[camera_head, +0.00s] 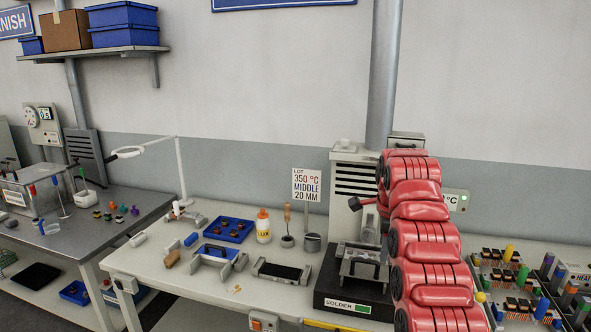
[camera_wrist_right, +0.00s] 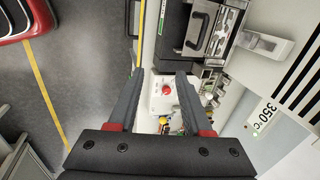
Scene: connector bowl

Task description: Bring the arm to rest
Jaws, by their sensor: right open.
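My right arm rises in red segments at the right of the head view, in front of the solder station. A small dark part with a red tip, likely of my right gripper (camera_head: 368,204), shows at its left side. In the right wrist view my right gripper (camera_wrist_right: 162,76) is open, its two dark fingers apart with nothing between them. A white box with a red button (camera_wrist_right: 166,89) shows beyond the fingers, apart from them. My left gripper is in neither view.
The solder station (camera_head: 345,304) stands beside my right arm, partly hidden by it. On the bench (camera_head: 205,290) are a blue tray (camera_head: 228,229), a flux bottle (camera_head: 263,228) and a black-topped fixture (camera_head: 282,270). Boards with colored parts (camera_head: 505,275) lie right of my arm. Open floor (camera_wrist_right: 90,50) shows in the wrist view.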

